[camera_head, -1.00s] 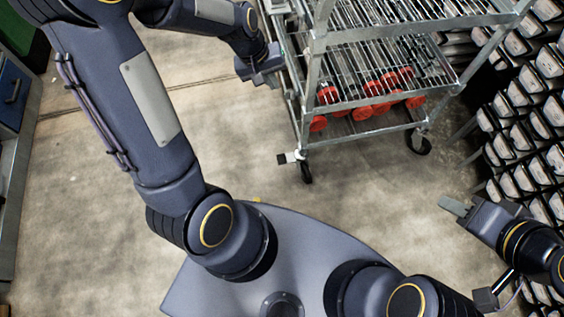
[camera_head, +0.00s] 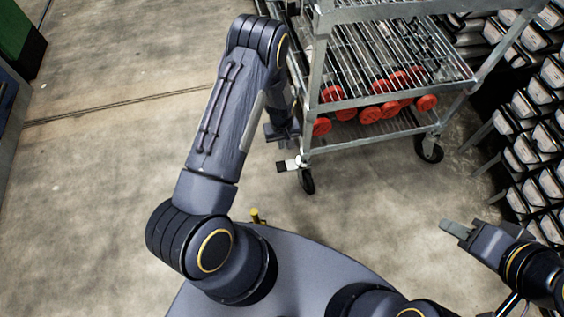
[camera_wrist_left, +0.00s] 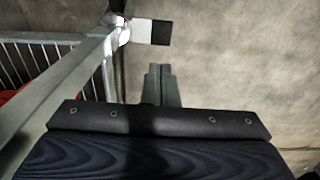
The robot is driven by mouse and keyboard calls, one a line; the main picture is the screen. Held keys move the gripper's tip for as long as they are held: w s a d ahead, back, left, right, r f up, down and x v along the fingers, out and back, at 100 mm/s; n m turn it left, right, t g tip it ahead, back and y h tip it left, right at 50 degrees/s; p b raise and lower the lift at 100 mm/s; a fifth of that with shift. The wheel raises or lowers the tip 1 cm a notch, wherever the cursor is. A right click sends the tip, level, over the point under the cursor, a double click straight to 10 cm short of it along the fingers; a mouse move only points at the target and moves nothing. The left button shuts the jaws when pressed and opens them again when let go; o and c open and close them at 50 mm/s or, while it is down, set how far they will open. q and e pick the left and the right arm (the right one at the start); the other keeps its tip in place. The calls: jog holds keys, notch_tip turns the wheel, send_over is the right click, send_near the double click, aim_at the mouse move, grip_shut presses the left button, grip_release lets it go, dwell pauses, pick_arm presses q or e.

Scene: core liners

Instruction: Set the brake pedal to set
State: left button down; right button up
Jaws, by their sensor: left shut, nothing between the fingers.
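The brake pedal (camera_head: 289,165) is a small white and black tab at the caster on the near left corner of a metal wire cart (camera_head: 390,103). In the left wrist view the pedal (camera_wrist_left: 151,32) sticks out sideways from the caster, ahead of the fingertips. My left gripper (camera_head: 283,134) is beside the cart's near left post, just above the pedal in the head view. Its fingers (camera_wrist_left: 161,72) are shut together with nothing between them, and a gap shows between them and the pedal. My right gripper (camera_head: 455,228) is off to the right, away from the cart; its finger opening is unclear.
Several red-capped tubes (camera_head: 370,115) lie on the cart's lower shelves. Another caster (camera_head: 429,148) is at its near right corner. A rack of stacked trays (camera_head: 535,150) stands along the right. The concrete floor (camera_head: 110,150) at left is clear.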

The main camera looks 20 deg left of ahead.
aim_at(278, 167)
pick_arm(q)
notch_tip(278, 167, down, 14)
jog(key=b, duration=0.5)
jog(key=shift+s+a+f+t+h, duration=0.1)
jog(key=shift+a+f+t+h, duration=0.05)
jog(key=shift+f+t+h, duration=0.2)
dwell(0.4)
jog(key=shift+a+f+h+b, duration=0.1)
jog(key=shift+h+b, duration=0.15)
jog(key=shift+b, duration=0.25)
jog(key=shift+s+a+f+b, duration=0.15)
jog(key=shift+f+b, duration=0.4)
jog(key=shift+b, duration=0.15)
jog(key=shift+s+a+f+b, duration=0.1)
jog(key=shift+f+b, duration=0.45)
jog(key=shift+b, duration=0.15)
jog(key=shift+s+f, duration=0.1)
